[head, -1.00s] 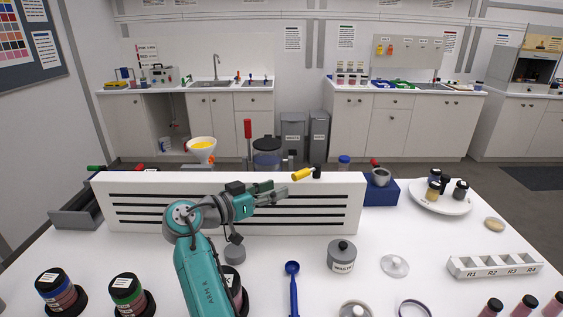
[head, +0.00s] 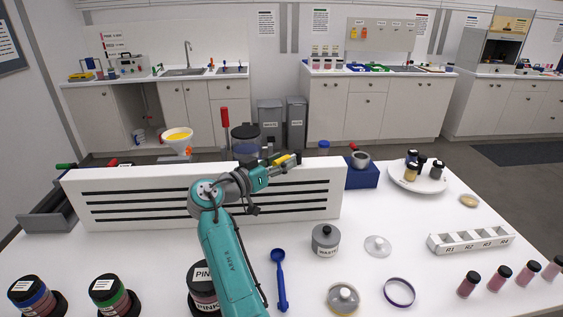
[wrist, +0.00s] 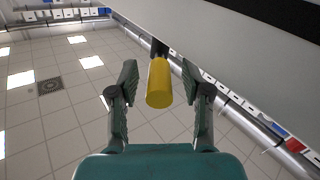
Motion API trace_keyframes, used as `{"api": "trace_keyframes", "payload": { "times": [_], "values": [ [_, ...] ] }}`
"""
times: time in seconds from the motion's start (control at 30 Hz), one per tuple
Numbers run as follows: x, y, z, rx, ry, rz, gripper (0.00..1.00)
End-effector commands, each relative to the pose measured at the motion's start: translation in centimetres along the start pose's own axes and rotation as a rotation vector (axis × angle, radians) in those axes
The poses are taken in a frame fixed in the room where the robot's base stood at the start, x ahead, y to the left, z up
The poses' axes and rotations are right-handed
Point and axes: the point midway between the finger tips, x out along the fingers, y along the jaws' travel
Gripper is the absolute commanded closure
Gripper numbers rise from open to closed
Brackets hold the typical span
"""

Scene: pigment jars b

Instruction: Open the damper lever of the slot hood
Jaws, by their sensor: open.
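The slot hood (head: 330,190) is a long white box with dark horizontal slots, standing across the table. Its damper lever (head: 281,160) has a yellow handle near the right end of the hood's top, partly hidden by my gripper in the head view. In the wrist view the yellow handle (wrist: 159,86) points toward me from a dark stem at the hood's edge. My gripper (wrist: 158,70) is open, with one finger on each side of the handle and visible gaps on both sides. In the head view my gripper (head: 287,163) is at the lever, above the hood's top edge.
A blue box (head: 361,175) stands just right of the hood, and a plate (head: 418,180) with jars lies beyond. Floor shows below the handle in the wrist view.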

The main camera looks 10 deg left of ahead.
Motion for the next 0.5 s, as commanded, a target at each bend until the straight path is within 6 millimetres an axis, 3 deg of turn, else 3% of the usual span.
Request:
{"api": "trace_keyframes", "payload": {
  "times": [0.3, 0.37, 0.5],
  "values": [
    [0.29, -0.01, -0.01, 0.000, 0.000, 0.000, 0.52],
    [0.28, -0.01, -0.02, 0.000, 0.000, 0.000, 0.64],
    [0.27, -0.01, -0.03, 0.000, 0.000, 0.000, 0.99]
  ]
}}
